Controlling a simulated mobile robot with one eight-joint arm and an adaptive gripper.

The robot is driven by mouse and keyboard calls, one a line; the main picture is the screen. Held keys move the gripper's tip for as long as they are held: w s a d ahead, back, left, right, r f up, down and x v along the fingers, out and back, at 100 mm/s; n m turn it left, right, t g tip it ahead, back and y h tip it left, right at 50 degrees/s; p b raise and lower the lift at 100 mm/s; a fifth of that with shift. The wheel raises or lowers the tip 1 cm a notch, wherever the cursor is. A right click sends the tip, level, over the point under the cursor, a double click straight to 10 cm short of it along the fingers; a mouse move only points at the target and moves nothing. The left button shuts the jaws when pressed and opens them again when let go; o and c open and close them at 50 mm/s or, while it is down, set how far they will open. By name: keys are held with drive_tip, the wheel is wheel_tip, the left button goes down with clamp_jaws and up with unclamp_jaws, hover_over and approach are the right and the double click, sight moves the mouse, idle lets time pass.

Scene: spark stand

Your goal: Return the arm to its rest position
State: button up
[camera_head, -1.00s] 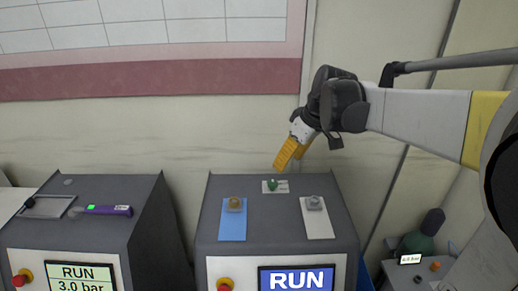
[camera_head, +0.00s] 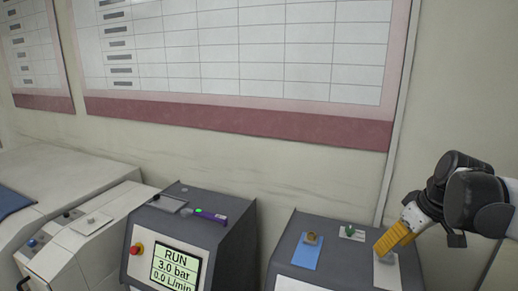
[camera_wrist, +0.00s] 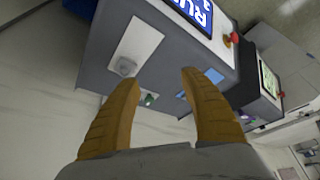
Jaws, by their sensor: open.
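My gripper (camera_head: 393,238) is at the right of the head view, with its orange fingers in front of the top of a dark grey console (camera_head: 335,236). In the wrist view its two fingers (camera_wrist: 160,78) stand apart with nothing between them. The console carries a brown knob on a blue plate (camera_head: 306,255), a green knob (camera_head: 349,230) and a white plate (camera_head: 386,275). The fingers partly cover the white plate and its knob in the head view. The wrist view shows a grey knob (camera_wrist: 125,66) on that plate, apart from the fingers.
White cabinets (camera_head: 50,165) fill the far left. A wall chart (camera_head: 250,50) hangs behind. The air above the consoles looks clear.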

drive_tip(key=s+a+f+m+t+h+b, duration=0.1)
drive_tip(key=s+a+f+m+t+b, duration=0.2)
drive_tip(key=s+a+f+b, duration=1)
wheel_tip(320, 180, down, 4)
drive_tip(key=shift+s+a+f+m+h, duration=0.25)
drive_tip(key=shift+s+m+h, duration=0.15)
drive_tip(key=shift+s+m, duration=0.65)
drive_tip(key=shift+s+n, duration=0.2)
drive_tip(key=shift+n, duration=0.05)
